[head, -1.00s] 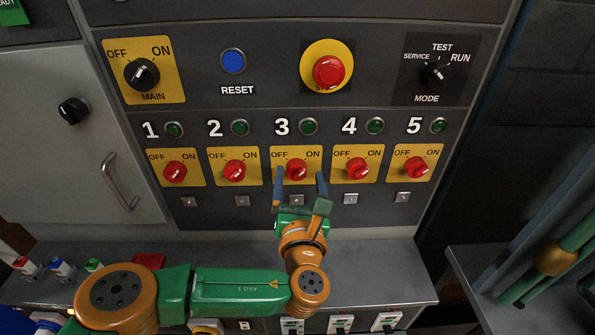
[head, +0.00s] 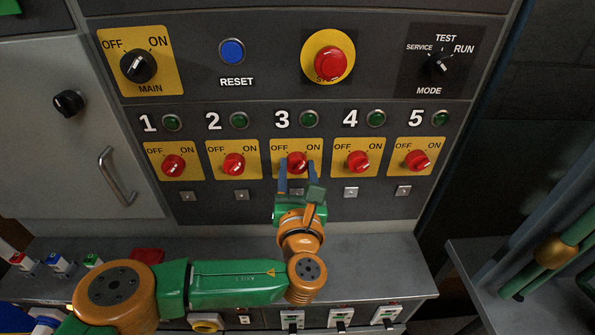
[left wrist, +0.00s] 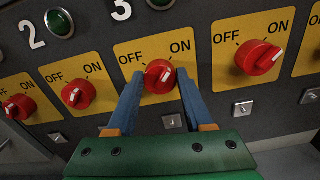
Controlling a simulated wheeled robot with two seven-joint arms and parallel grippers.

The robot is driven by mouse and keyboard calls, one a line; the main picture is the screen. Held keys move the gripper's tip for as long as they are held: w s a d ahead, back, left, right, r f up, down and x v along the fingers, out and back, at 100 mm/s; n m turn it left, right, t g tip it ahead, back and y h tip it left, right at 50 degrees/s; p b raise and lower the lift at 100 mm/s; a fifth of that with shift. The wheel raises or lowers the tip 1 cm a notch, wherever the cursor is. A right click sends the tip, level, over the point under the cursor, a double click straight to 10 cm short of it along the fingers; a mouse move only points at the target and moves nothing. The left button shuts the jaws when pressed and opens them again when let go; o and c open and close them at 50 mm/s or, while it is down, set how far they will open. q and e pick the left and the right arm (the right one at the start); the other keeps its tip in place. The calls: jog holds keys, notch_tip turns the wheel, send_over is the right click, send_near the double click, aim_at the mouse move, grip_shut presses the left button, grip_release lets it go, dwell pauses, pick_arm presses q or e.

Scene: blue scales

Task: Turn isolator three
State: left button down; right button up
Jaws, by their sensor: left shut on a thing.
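Isolator three is a red rotary knob (head: 297,161) on a yellow OFF/ON plate, below the number 3 and its dark green lamp (head: 309,119). My left gripper (head: 297,172) reaches up to it from below, with its two blue fingers on either side of the knob. In the left wrist view the knob (left wrist: 159,77) sits between the fingertips of my left gripper (left wrist: 159,80), which is shut on it. Its white mark shows on the right part of its face, toward ON. The fingers hide parts of the plate's lower edge. My right gripper is not in view.
Knobs two (head: 234,163) and four (head: 358,161) stand close on either side. Above are the MAIN switch (head: 138,66), blue RESET button (head: 232,51), red stop button (head: 330,61) and MODE selector (head: 441,65). A grey ledge (head: 375,262) lies below the panel.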

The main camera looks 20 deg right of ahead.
pick_arm(q)
jog(key=n+b, duration=0.2)
jog(key=n, duration=0.1)
jog(key=shift+a+f, duration=0.1)
jog(key=shift+f, duration=0.15)
jog(key=n+b, duration=0.3)
jog(key=n, duration=0.2)
jog(key=shift+n, duration=0.3)
jog(key=n+b, duration=0.2)
jog(key=n, duration=0.2)
jog(key=shift+a+n, duration=0.1)
jog(key=shift+n, duration=0.2)
jog(key=shift+n+b, duration=0.8)
jog(key=shift+n, duration=1.2)
jog(key=shift+r, duration=0.1)
jog(key=shift+c, duration=1.5)
grip_release()
jog(key=shift+w, duration=0.1)
